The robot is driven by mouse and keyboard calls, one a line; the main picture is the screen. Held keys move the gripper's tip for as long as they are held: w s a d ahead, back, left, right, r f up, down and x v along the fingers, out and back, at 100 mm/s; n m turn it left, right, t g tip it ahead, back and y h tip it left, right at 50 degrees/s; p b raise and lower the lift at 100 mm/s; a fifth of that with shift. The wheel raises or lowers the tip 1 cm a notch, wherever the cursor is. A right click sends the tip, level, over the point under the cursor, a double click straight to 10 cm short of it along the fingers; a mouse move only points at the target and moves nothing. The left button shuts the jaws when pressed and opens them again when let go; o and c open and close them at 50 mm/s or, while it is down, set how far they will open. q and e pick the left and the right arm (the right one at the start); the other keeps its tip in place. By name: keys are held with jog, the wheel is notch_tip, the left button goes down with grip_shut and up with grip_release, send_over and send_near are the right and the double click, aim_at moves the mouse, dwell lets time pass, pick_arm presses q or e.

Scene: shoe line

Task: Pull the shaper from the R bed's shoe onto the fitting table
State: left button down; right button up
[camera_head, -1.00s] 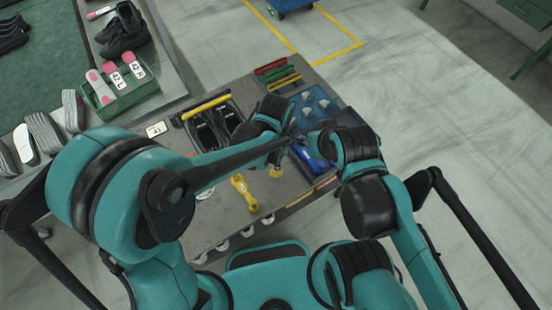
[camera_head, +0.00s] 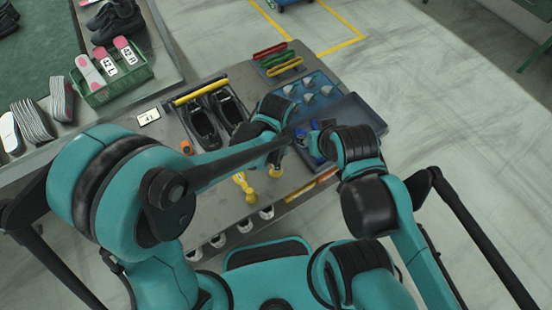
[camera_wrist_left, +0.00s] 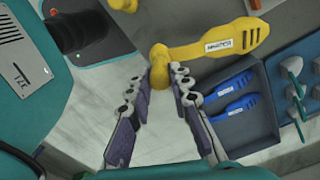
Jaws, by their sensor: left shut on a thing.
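In the left wrist view a yellow shaper (camera_wrist_left: 215,46) with a label on its flat part ends in a round knob, and my left gripper (camera_wrist_left: 160,76) is shut on that knob. In the head view my left arm hides most of the gripper, and the held shaper's yellow (camera_head: 275,170) shows just below it. I cannot tell its height over the grey fitting table (camera_head: 222,212). A second yellow shaper (camera_head: 243,186) lies to its left. The black shoe of the right bed (camera_head: 228,108) stands behind. My right gripper (camera_head: 318,137) is over the blue tray; its fingers are unclear.
Blue shapers (camera_wrist_left: 228,95) lie in the dark tray (camera_wrist_left: 264,132) beside the held one. A left black shoe (camera_head: 203,125), a yellow bar (camera_head: 201,91) and coloured strips (camera_head: 275,61) are farther back. A green crate (camera_head: 118,88) stands on the left bench. The floor at right is clear.

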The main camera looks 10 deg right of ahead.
aim_at(276, 173)
pick_arm(q)
jog(key=shift+f+b, duration=3.15)
jog(key=shift+f, duration=1.4)
jog(key=c, duration=1.3)
grip_release()
jog(key=shift+r+p, duration=3.4)
jog(key=shift+r, duration=1.15)
